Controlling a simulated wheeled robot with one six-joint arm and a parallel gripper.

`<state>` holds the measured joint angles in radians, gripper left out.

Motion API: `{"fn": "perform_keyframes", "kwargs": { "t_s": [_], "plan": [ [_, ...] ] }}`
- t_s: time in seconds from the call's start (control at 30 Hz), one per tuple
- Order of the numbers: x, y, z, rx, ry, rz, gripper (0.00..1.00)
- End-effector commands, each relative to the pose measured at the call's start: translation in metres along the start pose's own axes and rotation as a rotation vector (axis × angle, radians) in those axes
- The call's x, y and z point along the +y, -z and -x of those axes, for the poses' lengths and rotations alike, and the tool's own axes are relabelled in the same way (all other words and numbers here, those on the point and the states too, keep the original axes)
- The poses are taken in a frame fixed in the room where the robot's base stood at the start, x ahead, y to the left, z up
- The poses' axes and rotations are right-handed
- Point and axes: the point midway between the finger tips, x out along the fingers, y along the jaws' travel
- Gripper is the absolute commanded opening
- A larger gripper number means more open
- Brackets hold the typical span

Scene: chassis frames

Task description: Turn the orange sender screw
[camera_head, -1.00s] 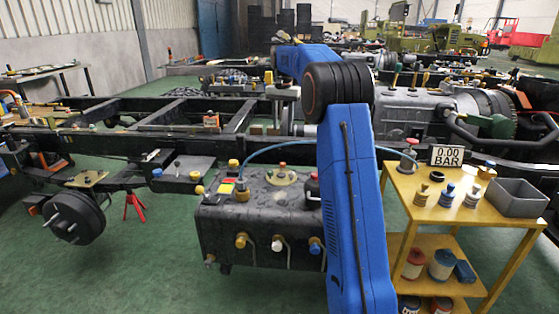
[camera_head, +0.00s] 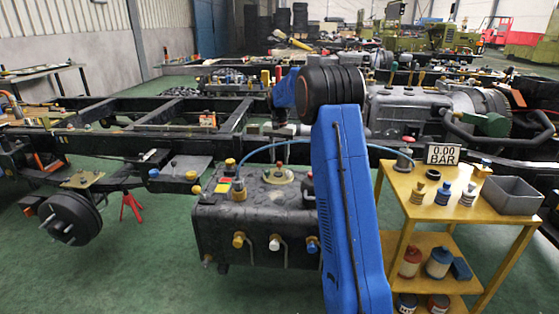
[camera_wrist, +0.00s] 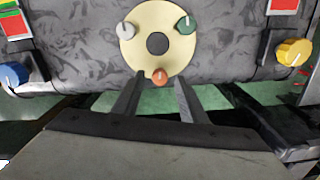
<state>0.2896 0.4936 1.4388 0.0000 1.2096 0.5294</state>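The orange sender screw (camera_wrist: 160,76) sits at the near edge of a round cream sender plate (camera_wrist: 146,56). A white screw (camera_wrist: 125,30) and a green screw (camera_wrist: 187,25) sit on the same plate around its dark centre. In the head view the plate (camera_head: 277,178) is on top of a dark tank (camera_head: 250,222). My gripper (camera_wrist: 158,80) is open, with its two fingers apart. The orange screw shows between the fingertips in the wrist view; I cannot tell its height gap from them. In the head view my arm hides most of the gripper.
Yellow and blue knobs (camera_wrist: 293,53) (camera_wrist: 13,75) stand at the tank's sides. A blue hose (camera_head: 262,148) arches over the tank. Chassis rails (camera_head: 90,142) run behind.

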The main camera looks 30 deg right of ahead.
Motion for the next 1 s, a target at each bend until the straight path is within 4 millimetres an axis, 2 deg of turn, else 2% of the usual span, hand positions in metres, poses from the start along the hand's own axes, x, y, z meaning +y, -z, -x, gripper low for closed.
{"fn": "perform_keyframes", "kwargs": {
  "t_s": [0.13,0.43,0.47,0.6,0.63,1.0],
  "plan": [
    [-0.0001,0.0001,-0.0091,0.0,0.0,0.0,0.39],
    [-0.0001,0.0001,-0.0111,0.001,0.0,0.0,0.39],
    [-0.0001,0.0001,-0.0111,0.001,0.0,0.0,0.36],
    [0.0,0.0001,-0.0109,0.001,0.0,0.0,0.03],
    [0.0,0.0001,-0.0109,0.001,0.0,0.0,0.0],
    [-0.0001,0.0,-0.0107,0.0,0.0,0.046,0.0]
  ]
}}
